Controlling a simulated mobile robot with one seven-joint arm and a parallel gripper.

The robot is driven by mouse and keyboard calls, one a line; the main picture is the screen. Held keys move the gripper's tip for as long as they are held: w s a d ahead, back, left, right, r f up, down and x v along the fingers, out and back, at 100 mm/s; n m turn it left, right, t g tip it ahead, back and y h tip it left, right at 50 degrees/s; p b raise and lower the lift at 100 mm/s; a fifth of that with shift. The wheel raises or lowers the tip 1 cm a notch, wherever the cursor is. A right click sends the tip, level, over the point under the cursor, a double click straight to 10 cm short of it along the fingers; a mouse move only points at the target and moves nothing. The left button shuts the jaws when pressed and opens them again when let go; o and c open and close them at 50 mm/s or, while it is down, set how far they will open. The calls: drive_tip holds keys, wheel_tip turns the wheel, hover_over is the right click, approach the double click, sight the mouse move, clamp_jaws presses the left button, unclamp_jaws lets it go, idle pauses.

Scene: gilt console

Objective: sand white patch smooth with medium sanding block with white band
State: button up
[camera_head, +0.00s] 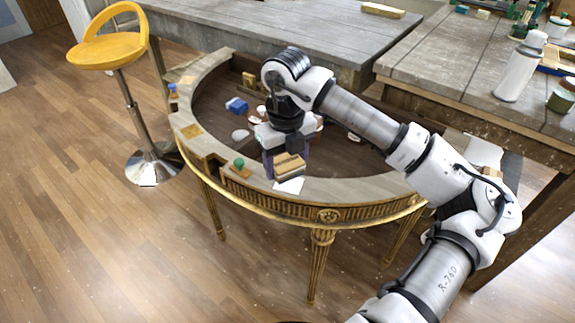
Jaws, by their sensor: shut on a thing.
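My gripper (284,155) points down over the front rim of the half-round gilt console (350,188). It is shut on a tan sanding block (290,167), held low over the rim. A white band on the block cannot be made out at this size. The white patch (289,186) lies on the pale rim just below and in front of the block. Its back part is hidden by the block and gripper. I cannot tell whether the block touches the patch.
A green-topped small item (239,163) sits on the rim to the left. A blue object (236,105) and a white piece (240,135) lie inside the console's recess. A yellow stool (107,52) stands at left.

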drive_tip(key=shift+r+p, duration=0.9)
drive_tip(key=shift+r, duration=1.15)
